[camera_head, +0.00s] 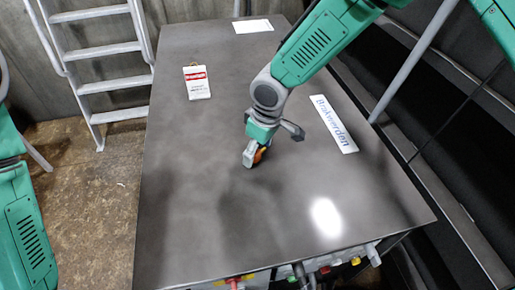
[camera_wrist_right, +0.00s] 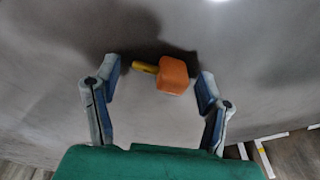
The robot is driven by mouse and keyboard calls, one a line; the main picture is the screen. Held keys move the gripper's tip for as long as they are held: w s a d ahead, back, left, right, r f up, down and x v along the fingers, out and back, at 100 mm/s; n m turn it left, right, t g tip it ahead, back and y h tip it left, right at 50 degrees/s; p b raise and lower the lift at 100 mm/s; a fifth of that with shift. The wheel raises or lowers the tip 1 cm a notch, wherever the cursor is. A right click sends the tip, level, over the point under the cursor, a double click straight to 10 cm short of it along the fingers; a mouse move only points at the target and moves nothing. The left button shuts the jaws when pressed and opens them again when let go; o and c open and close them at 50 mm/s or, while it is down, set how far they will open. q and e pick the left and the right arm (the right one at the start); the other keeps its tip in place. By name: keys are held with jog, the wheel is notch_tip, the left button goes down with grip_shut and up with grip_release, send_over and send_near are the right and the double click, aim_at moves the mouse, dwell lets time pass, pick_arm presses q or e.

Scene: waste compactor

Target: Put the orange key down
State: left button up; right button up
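The orange key (camera_head: 260,155) is at the dark tabletop, partly hidden by a finger of my right gripper (camera_head: 270,144). In the right wrist view, the key (camera_wrist_right: 174,75) has an orange block-shaped head and a short yellow shaft pointing left. The right gripper (camera_wrist_right: 160,75) is open, with one finger on each side of the key and visible gaps to both. The key appears to lie on the grey surface, but I cannot tell its exact contact. My left arm shows at the left edge of the head view; its gripper is out of frame.
The tabletop (camera_head: 190,150) is largely clear. A red-and-white tag (camera_head: 197,82), a white sheet (camera_head: 253,26) and a "Brakwerden" label (camera_head: 334,124) lie on it. Coloured controls (camera_head: 325,270) line the front edge. A ladder (camera_head: 105,52) stands at left.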

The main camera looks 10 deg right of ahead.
notch_tip(320, 180, up, 12)
jog(key=s+d, duration=0.1)
jog(key=shift+s+d, duration=0.15)
jog(key=shift+d, duration=0.1)
dwell(0.5)
